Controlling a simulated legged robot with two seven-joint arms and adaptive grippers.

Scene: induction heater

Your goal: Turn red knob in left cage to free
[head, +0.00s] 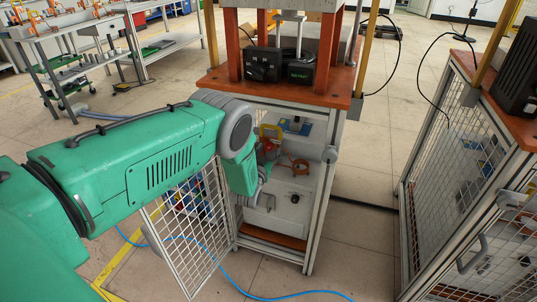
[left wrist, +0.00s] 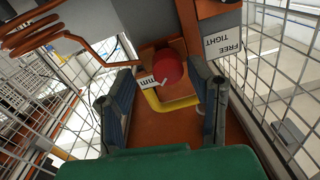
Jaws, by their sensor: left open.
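The left cage (head: 325,215) stands in the middle of the head view with its mesh door (head: 195,212) swung open. My green left arm reaches into it, and my left gripper (head: 258,198) is inside, partly hidden by the wrist. In the left wrist view, the red knob (left wrist: 168,68) lies straight ahead, between the tips of my open left gripper (left wrist: 161,73). I see gaps on both sides of the knob; I cannot tell the depth. A white label (left wrist: 222,42) reading FREE and TIGHT is right of the knob. My right gripper is not in view.
A yellow bent part (left wrist: 165,102) sits just below the knob. Mesh walls flank the gripper, and a copper coil (left wrist: 40,32) is at upper left. In the head view, a second cage (head: 455,180) stands at right, and a blue hose (head: 265,294) lies on the floor.

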